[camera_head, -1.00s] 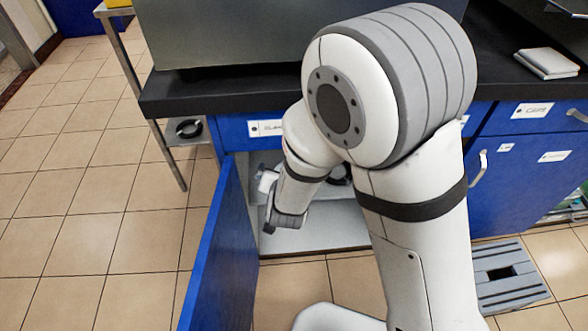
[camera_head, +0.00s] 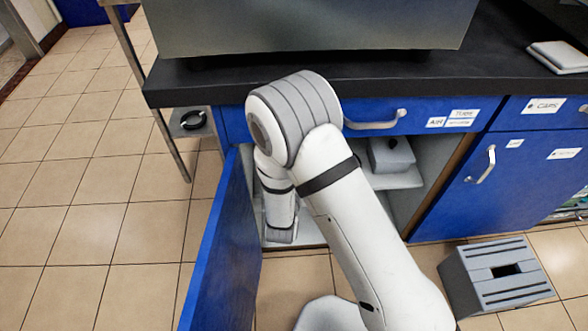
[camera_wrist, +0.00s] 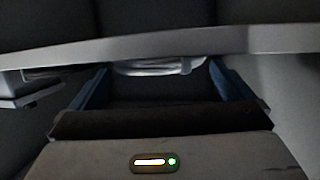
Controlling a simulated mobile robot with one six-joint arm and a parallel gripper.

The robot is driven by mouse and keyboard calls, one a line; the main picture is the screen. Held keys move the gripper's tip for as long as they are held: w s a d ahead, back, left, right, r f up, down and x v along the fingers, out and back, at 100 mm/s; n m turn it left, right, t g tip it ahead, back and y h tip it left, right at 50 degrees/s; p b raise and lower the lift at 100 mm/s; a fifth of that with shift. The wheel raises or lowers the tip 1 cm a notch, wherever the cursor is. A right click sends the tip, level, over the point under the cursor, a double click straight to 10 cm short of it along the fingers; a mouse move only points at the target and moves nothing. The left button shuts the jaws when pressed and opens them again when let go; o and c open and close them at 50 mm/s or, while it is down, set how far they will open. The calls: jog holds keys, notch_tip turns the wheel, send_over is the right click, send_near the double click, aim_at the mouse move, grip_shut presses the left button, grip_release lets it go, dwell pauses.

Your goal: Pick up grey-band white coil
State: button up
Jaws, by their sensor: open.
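In the wrist view, part of a white coil (camera_wrist: 150,67) shows beyond the finger gap, just under a pale horizontal shelf edge. A small grey patch on its right side looks like a band. The shelf edge hides the coil's upper part. My gripper (camera_wrist: 159,80) is open, with one blue-sided finger at each side and nothing held between them. The coil lies ahead of the fingers, roughly centred; I cannot tell how far ahead. In the head view, my arm reaches down into the open cabinet, and neither the gripper nor the coil can be made out.
The blue cabinet door (camera_head: 222,245) stands open left of my arm. A shelf edge (camera_wrist: 160,44) crosses close above the fingers. A grey box (camera_head: 391,156) sits on a cabinet shelf to the right. A grey step stool (camera_head: 497,277) stands on the floor at right.

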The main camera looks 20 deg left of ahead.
jog(key=x, duration=0.3)
jog(key=shift+w+f+b, duration=0.1)
jog(key=shift+w+b, duration=0.1)
jog(key=shift+b, duration=0.2)
jog(key=c, duration=0.7)
jog(key=shift+o, duration=0.2)
